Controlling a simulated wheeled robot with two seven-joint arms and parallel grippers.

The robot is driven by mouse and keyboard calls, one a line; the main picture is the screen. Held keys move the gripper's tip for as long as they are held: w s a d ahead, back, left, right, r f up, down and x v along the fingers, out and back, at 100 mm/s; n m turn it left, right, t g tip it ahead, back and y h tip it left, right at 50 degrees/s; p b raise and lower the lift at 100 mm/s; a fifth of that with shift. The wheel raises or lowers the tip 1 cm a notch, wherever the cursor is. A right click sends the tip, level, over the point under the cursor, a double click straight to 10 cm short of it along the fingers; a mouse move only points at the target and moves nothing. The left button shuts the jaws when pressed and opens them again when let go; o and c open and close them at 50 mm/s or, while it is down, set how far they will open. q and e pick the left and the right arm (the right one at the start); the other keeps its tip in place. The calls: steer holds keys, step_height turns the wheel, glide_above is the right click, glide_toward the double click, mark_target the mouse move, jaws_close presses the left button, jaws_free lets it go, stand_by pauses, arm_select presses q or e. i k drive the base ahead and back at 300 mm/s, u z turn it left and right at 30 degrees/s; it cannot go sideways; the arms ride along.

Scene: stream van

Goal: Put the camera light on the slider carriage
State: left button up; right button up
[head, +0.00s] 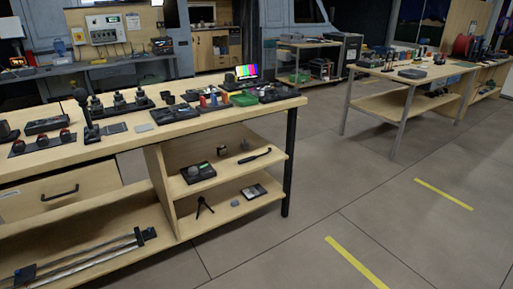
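A slider with long silver rails (85,261) lies on the low shelf under the bench at the lower left. A dark block (145,235) sits at its right end, and another dark piece (24,273) is at its left end. I cannot tell which of these is the carriage. I cannot pick out the camera light for certain. A small dark item (222,151) stands on the middle open shelf, too small to name. Neither of my grippers is in view.
The wooden bench (85,152) carries many small dark devices and a colour-bar monitor (246,72). Its open shelf (228,171) holds a black box (198,172), and a small tripod (204,206) stands below. A second table (398,80) is at the right. The grey floor between is clear.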

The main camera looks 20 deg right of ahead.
mark_target(30, 271)
steer(key=z, duration=0.9)
steer(key=i, duration=2)
steer(key=u, duration=0.35)
